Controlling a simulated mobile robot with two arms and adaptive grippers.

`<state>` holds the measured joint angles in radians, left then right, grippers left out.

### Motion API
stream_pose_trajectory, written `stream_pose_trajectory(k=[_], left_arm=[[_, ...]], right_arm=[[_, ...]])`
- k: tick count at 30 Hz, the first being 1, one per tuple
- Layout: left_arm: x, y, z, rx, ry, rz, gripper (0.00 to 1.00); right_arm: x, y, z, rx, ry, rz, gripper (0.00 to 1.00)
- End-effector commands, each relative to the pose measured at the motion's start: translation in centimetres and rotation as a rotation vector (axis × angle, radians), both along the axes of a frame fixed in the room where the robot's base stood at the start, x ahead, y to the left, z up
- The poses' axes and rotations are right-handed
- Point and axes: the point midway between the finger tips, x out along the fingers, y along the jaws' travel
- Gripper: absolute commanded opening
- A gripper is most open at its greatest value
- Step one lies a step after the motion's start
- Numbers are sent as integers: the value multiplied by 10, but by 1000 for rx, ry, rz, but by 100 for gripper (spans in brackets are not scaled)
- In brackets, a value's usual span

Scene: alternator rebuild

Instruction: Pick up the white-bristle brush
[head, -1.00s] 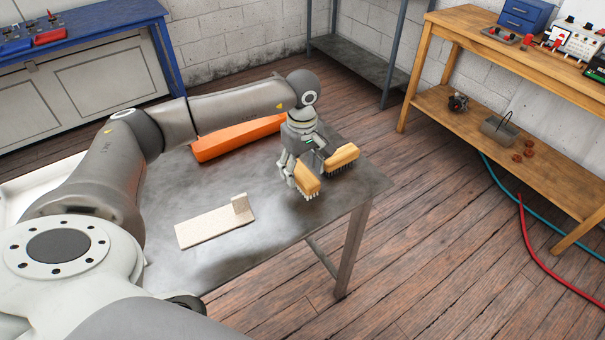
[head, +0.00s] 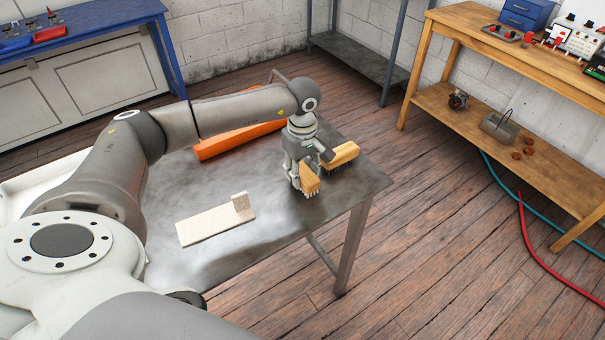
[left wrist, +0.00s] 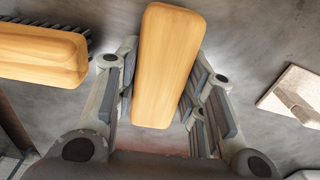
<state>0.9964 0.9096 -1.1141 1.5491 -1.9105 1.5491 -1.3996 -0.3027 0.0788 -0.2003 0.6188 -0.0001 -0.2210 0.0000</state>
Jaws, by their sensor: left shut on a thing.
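The white-bristle brush (head: 310,180) has a light wooden block with pale bristles pointing down. It is at the right part of the grey metal table (head: 225,270). My left gripper (head: 304,180) reaches down from above and is shut on its wooden block. In the left wrist view the block (left wrist: 165,65) sits between both fingers; its bristles are hidden there. I cannot tell whether the bristles touch the table. A second brush (head: 341,155) with dark bristles lies just behind and to the right; it also shows in the left wrist view (left wrist: 40,54). My right gripper is not in view.
A beige L-shaped block (head: 215,222) lies on the table's near side. An orange long object (head: 235,139) lies behind my left arm. The table's right edge is close to the brushes. A wooden bench (head: 480,105) stands apart at the right.

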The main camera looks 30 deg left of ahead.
Motion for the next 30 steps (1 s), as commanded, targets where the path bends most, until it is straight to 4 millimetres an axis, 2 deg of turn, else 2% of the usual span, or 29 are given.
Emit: stream_pose_trajectory(k=[7, 12, 17, 21, 30], left_arm=[[1, 0, 9, -2, -5, -1, 11], [2, 0, 31, -1, -7, -2, 11], [-20, -10, 58, -1, -7, -5, 11], [-46, -22, 90, 1, -9, -6, 11], [-98, -47, 115, 0, -4, -4, 11]], right_arm=[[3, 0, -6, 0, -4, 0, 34], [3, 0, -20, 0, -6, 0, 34], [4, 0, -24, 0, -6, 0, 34], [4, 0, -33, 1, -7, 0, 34], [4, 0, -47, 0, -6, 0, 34]])
